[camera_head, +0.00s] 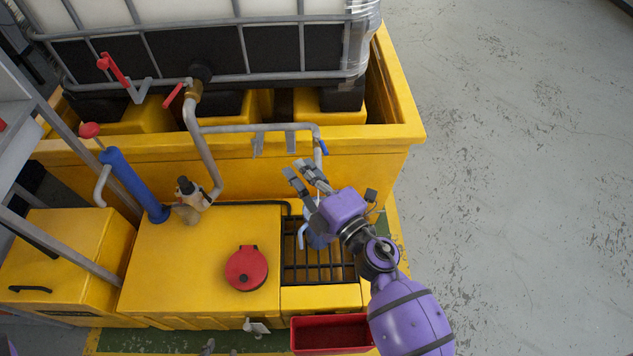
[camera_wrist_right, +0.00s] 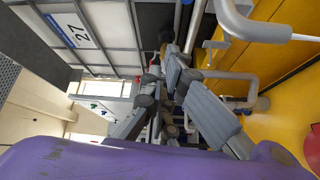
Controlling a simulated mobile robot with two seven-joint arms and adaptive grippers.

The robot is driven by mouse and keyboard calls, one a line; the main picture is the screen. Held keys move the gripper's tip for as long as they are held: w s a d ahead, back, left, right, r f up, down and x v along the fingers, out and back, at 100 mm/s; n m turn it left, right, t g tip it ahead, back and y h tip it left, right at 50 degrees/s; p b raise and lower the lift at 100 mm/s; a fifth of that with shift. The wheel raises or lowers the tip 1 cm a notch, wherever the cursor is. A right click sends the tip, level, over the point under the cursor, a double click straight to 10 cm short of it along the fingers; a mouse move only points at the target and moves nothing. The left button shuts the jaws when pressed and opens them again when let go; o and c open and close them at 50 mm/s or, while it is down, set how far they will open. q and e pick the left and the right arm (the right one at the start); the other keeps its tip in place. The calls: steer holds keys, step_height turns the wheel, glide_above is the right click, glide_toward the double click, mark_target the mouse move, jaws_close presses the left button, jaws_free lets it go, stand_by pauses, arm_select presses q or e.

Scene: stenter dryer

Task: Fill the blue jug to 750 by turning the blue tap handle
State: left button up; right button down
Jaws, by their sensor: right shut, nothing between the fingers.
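The blue tap handle (camera_head: 324,147) sits at the right end of the grey pipe (camera_head: 255,128), at the front of the yellow bund. The blue jug (camera_head: 316,240) stands on the black grating below, mostly hidden behind my right gripper; its level marks cannot be read. My right gripper (camera_head: 302,172) is shut and empty, a little below and left of the blue handle and apart from it. In the right wrist view its fingers (camera_wrist_right: 188,105) show with nothing held, and a grey pipe (camera_wrist_right: 255,25) is close by. My left gripper is not in view.
A red-handled valve (camera_head: 193,90) is on the white tank's outlet. A red bin (camera_head: 330,333) is in front. Floor at right is clear.

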mark_target(321, 144)
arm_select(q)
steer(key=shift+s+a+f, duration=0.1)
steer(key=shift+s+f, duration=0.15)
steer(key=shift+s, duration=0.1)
arm_select(e)
steer(key=w+d, duration=0.2)
steer(key=w, duration=0.1)
steer(key=shift+w+d+f, duration=0.1)
steer(key=shift+d+f, duration=0.05)
steer(key=shift+f, duration=0.2)
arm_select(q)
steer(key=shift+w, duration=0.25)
arm_select(e)
steer(key=shift+d, duration=0.15)
